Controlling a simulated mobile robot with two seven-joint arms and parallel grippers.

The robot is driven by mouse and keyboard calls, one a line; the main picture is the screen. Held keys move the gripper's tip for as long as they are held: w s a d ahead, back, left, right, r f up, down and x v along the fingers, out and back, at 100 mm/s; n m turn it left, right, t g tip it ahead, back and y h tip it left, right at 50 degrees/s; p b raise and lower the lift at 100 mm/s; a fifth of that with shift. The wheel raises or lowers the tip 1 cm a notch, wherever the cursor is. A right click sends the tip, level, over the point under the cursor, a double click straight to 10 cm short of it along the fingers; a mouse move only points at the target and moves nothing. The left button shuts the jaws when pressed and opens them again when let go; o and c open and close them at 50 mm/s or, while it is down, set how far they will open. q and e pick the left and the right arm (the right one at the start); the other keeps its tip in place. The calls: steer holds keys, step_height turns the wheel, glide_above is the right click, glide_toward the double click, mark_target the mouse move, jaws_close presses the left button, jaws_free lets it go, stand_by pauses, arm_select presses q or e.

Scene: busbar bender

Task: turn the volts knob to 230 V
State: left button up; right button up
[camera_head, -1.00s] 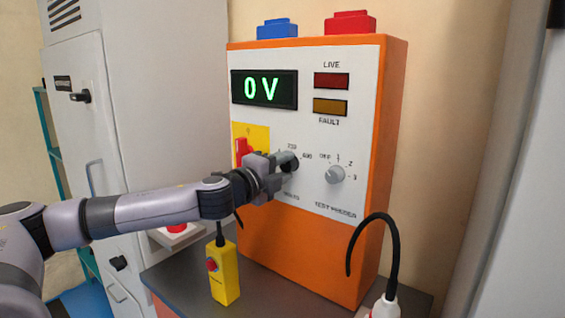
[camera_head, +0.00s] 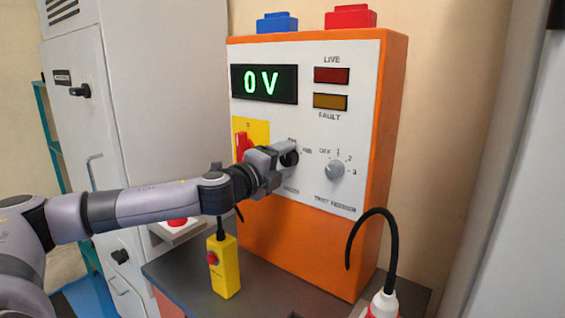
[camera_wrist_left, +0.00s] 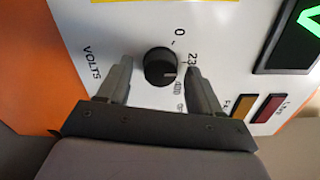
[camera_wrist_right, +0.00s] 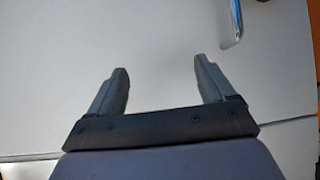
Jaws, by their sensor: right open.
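The black volts knob (camera_head: 289,158) sits on the white front panel of the orange tester, partly hidden by my left gripper (camera_head: 277,156). In the left wrist view the knob (camera_wrist_left: 160,66) lies between the two fingertips of my left gripper (camera_wrist_left: 158,72), with a visible gap on each side. The left gripper looks open around it. A pale line on the knob's face points right in that view; I cannot tell exactly which mark it meets. The display (camera_head: 264,84) reads 0 V. My right gripper (camera_wrist_right: 160,78) is open and empty before a pale flat surface.
The grey test feeder knob (camera_head: 335,169) is right of the volts knob. A red switch on a yellow plate (camera_head: 258,131) is to the left. A yellow pendant (camera_head: 223,268) and a black cable (camera_head: 393,240) stand before the tester. A grey cabinet (camera_head: 165,75) is at left.

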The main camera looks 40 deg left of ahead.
mark_target(286, 162)
arm_select(q)
steer(key=shift+s+f+b, duration=0.15)
steer(key=shift+s+b, duration=0.75)
steer(key=s, duration=0.1)
steer(key=s+b, duration=0.1)
steer(key=b, duration=0.1)
steer(key=shift+s+d, duration=0.25)
steer(key=shift+s, duration=0.15)
steer(key=shift+s+d+b, duration=0.15)
steer(key=shift+s+b, duration=0.65)
steer(key=shift+s, duration=0.45)
